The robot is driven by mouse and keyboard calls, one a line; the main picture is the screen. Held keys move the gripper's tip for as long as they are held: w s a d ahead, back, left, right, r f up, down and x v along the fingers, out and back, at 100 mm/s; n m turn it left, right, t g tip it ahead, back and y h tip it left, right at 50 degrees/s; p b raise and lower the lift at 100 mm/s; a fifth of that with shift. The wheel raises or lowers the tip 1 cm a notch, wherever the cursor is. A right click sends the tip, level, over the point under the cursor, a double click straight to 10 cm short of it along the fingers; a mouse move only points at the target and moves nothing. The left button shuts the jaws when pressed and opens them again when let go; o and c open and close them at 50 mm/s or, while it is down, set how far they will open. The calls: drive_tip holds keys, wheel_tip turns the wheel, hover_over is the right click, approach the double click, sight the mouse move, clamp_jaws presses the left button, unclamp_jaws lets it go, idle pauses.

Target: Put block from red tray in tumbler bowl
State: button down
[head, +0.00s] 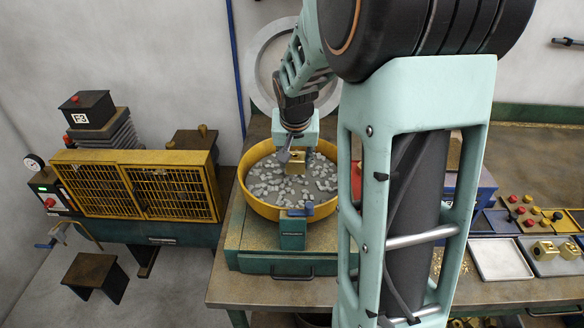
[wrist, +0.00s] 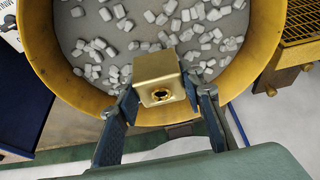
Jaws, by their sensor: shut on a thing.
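A brass block (wrist: 158,78) with a round hole in its face is held between the two fingers of my gripper (wrist: 160,96). In the head view the block (head: 296,163) shows at the end of my gripper (head: 294,150), over the inside of the tumbler bowl. The yellow bowl (head: 262,208) holds many small grey stones; its rim also shows in the wrist view (wrist: 52,75). The gap between block and stones is hard to judge.
A yellow-grilled machine (head: 130,188) stands left of the bowl. On the right of the bench are an empty pale tray (head: 498,260) and a tray of brass blocks (head: 556,268). My arm covers the area right of the bowl.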

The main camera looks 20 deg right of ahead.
sight(295, 169)
drive_tip(key=x, duration=0.1)
drive_tip(key=b+x, duration=0.1)
drive_tip(key=x, duration=0.1)
drive_tip(key=shift+s+a+f+b, duration=0.1)
drive_tip(key=shift+s+a+b, duration=0.15)
drive_tip(key=shift+a+b, duration=0.05)
drive_tip(key=shift+s+f, duration=0.1)
drive_tip(key=shift+f, duration=0.1)
drive_tip(key=c, duration=1.3)
unclamp_jaws()
drive_tip(key=shift+f, duration=0.1)
drive_tip(key=shift+s+r, duration=0.1)
drive_tip(key=shift+r, duration=0.35)
drive_tip(key=b+v, duration=0.1)
drive_tip(key=v, duration=1)
drive_tip(key=shift+r, duration=0.2)
